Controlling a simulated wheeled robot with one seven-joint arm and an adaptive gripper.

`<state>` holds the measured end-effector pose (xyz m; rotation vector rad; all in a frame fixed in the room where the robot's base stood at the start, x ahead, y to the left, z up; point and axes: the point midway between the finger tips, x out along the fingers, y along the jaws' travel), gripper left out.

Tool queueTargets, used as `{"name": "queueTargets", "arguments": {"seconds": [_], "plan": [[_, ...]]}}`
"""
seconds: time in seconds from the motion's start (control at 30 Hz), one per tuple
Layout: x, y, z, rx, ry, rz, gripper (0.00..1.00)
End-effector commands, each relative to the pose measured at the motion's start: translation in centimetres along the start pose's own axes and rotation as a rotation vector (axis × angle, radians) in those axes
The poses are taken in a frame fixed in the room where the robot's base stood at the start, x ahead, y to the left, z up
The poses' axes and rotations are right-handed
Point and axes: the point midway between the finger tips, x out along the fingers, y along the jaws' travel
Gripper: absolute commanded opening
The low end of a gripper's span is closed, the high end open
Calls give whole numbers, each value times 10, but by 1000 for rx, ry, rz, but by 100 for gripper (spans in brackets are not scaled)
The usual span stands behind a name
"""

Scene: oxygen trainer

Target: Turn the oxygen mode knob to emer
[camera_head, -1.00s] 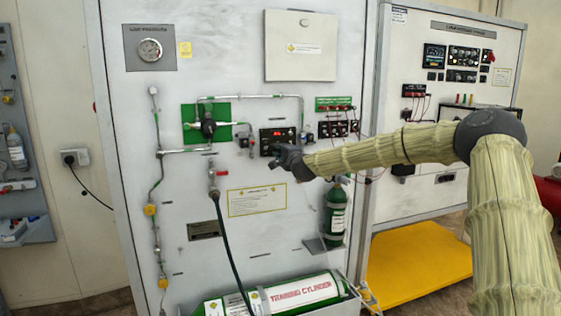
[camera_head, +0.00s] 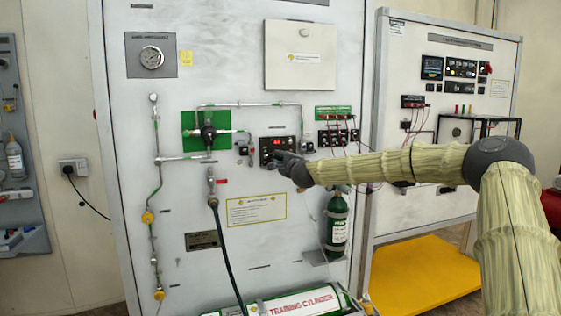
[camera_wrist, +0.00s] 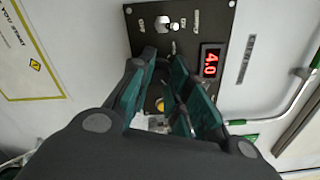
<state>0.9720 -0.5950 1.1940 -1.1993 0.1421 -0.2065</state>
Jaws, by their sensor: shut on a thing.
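The small black control panel (camera_head: 275,143) with a lit red display is on the white upright board in the head view. In the wrist view the panel (camera_wrist: 223,20) fills the top, and its red display (camera_wrist: 211,62) reads 4.0 sideways. A pale toggle-like control (camera_wrist: 170,24) stands clear of my fingers near its top. My gripper (camera_wrist: 165,68) reaches the panel face, its dark green fingers shut around a control there, taken as the oxygen mode knob, which they mostly hide. A small yellow spot (camera_wrist: 160,104) shows between the fingers. The knob's setting and labels cannot be read.
Metal piping (camera_wrist: 296,100) runs along the board close to the panel. A green cylinder (camera_head: 337,220) hangs below right, and a training cylinder (camera_head: 300,303) lies at the bottom. A second equipment board (camera_head: 405,55) and a yellow platform (camera_head: 415,275) stand to the right.

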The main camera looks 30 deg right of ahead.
Motion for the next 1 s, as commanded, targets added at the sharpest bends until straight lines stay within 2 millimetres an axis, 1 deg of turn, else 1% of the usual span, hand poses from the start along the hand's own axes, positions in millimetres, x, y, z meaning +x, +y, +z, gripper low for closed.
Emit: {"name": "queueTargets", "arguments": {"seconds": [0.07,0.1,0.17,0.2,0.5,0.63,0.77,1.0], "plan": [[0,2,0,0,0,3,0],[0,2,0,0,0,3,24],[0,2,0,0,0,2,35],[0,2,0,-1,0,2,42],[0,0,0,-1,0,0,42],[-5,0,0,0,0,0,42],[-16,-1,-1,1,-1,0,42],[-47,-1,0,2,-1,0,42]]}}
